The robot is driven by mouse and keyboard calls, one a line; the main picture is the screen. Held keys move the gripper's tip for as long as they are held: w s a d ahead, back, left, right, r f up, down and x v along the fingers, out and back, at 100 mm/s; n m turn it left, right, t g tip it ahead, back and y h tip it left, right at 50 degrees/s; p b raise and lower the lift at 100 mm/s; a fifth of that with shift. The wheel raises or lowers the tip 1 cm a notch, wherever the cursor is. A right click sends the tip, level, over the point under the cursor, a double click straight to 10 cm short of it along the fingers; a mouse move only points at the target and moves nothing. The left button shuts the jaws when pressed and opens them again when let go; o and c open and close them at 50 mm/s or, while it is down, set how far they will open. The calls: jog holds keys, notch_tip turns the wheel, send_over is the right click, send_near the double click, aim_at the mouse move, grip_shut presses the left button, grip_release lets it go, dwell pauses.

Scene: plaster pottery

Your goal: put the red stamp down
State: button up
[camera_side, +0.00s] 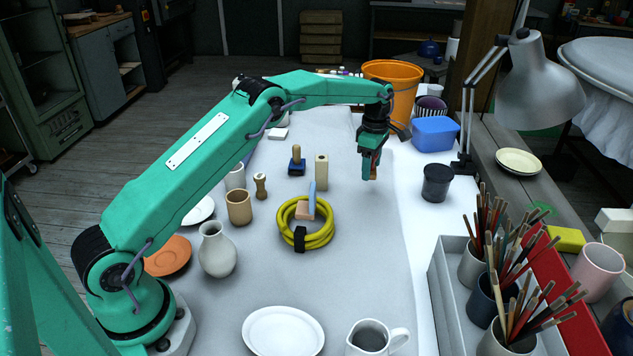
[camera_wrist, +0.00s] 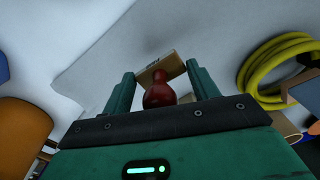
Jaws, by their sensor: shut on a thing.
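The red stamp has a round red handle (camera_wrist: 159,93) and a pale wooden base, seen between my fingers in the wrist view. In the side view only a small part of the stamp (camera_side: 374,174) shows at the fingertips. My gripper (camera_side: 371,174) points down over the clear right part of the grey work surface (camera_side: 365,240). It is shut on the stamp; in the wrist view the fingers (camera_wrist: 160,72) stand on either side of it. Whether the stamp touches the surface is hard to tell.
A coiled yellow hose (camera_side: 322,238) with a small block on it lies left of my gripper. A beige cylinder (camera_side: 321,172) and a blue stamp (camera_side: 297,163) stand behind it. A black cup (camera_side: 437,184) and a blue tub (camera_side: 435,134) are to the right. Clear surface lies in front.

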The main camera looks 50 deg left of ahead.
aim_at(364, 186)
jog(key=shift+w+a+f, duration=0.35)
jog(key=shift+a+f, duration=0.2)
jog(key=shift+a, duration=0.3)
jog(key=shift+w+a+f, duration=0.35)
jog(key=shift+a+f, duration=0.15)
jog(key=shift+a, duration=0.3)
jog(key=shift+f, duration=2.05)
jog(key=shift+f, duration=0.15)
jog(key=o, duration=1)
jog(key=shift+c, duration=0.2)
notch_tip(364, 186, up, 12)
jog(key=shift+r, duration=0.2)
